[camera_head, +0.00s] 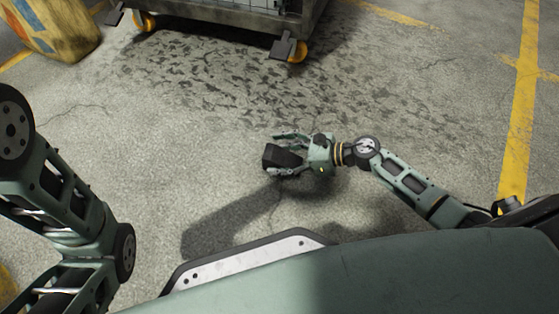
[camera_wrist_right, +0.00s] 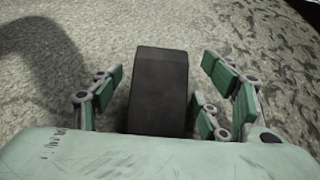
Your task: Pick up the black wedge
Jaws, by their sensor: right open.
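The black wedge (camera_head: 284,157) is a small dark block near the middle of the head view. My right gripper (camera_head: 287,155) has its fingers on both sides of it. In the right wrist view the wedge (camera_wrist_right: 158,92) stands between the green-padded fingers of the right gripper (camera_wrist_right: 157,98). The fingers are open, with a gap on each side of the wedge. The near end of the wedge is hidden by the gripper's palm. My left arm shows at the left of the head view, but its gripper is out of the frame.
A grey wheeled cart (camera_head: 230,17) with orange casters stands at the top. A worn yellow-orange object (camera_head: 52,28) is at the top left. A yellow floor line (camera_head: 521,110) runs down the right. The concrete floor (camera_head: 170,150) around the wedge is clear.

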